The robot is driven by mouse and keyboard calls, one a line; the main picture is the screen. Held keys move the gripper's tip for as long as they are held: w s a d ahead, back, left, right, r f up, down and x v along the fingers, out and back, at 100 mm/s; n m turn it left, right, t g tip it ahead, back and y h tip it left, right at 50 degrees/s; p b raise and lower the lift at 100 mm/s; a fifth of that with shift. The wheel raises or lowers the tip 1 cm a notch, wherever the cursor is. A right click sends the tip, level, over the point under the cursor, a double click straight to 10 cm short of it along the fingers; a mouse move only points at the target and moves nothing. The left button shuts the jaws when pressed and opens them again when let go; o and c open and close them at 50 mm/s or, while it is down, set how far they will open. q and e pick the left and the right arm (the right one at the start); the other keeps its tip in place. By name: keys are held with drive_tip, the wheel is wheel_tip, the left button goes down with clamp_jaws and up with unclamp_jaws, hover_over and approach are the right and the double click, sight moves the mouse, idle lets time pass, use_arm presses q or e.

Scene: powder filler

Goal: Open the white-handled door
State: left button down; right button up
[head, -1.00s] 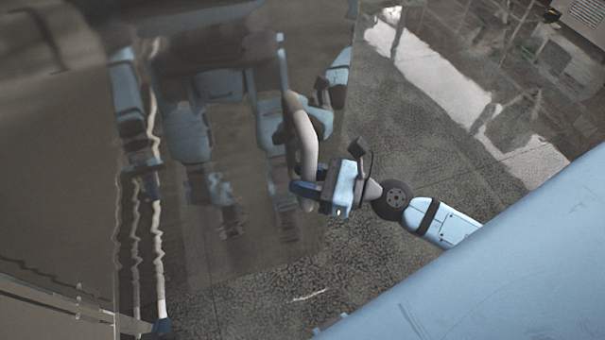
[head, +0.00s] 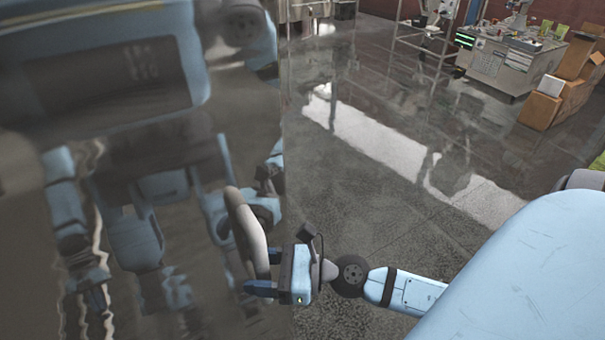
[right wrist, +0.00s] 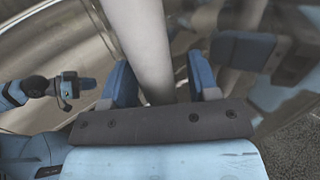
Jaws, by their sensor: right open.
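The door is a large shiny metal panel (head: 262,130) filling the left of the head view, with my blurred reflection in it. Its white, curved bar handle (head: 243,228) stands near the panel's right edge. My right gripper (head: 264,287) is at the lower part of the handle. In the right wrist view, the open fingers of the right gripper (right wrist: 160,82) stand on either side of the white handle (right wrist: 142,40), with a gap on the right side. A blue arm with a gripper (right wrist: 70,88) shows at the left there; whether it is my left or a reflection is unclear.
The speckled, shiny floor (head: 340,215) right of the door is clear. A grey bench with equipment (head: 505,65) and cardboard boxes (head: 555,100) stand far off at the back right. A metal frame rack (head: 425,45) stands at the back.

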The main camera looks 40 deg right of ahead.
drive_tip(key=b+v, duration=0.7)
drive_tip(key=v, duration=0.7)
drive_tip(key=shift+b, duration=0.3)
drive_tip(key=w+d+f+m+t+h+p, duration=0.1)
drive_tip(key=w+f+m+t+h+p, duration=0.2)
drive_tip(key=m, duration=0.9)
drive_tip(key=w+d+f+m+t+h+p, duration=0.1)
drive_tip(key=w+d+f+m+h+p, duration=0.3)
drive_tip(key=m, duration=0.9)
drive_tip(key=s+a+f+m+g+h, duration=0.2)
drive_tip(key=a+f+m+g, duration=0.4)
drive_tip(key=a+f+m, duration=0.7)
wheel_tip(320, 180, down, 3)
drive_tip(key=s+m, duration=0.1)
drive_tip(key=m, duration=0.3)
drive_tip(key=shift+s+a+r+h+p, duration=0.15)
drive_tip(key=shift+a+h+p, duration=0.05)
drive_tip(key=shift+h+p, duration=0.2)
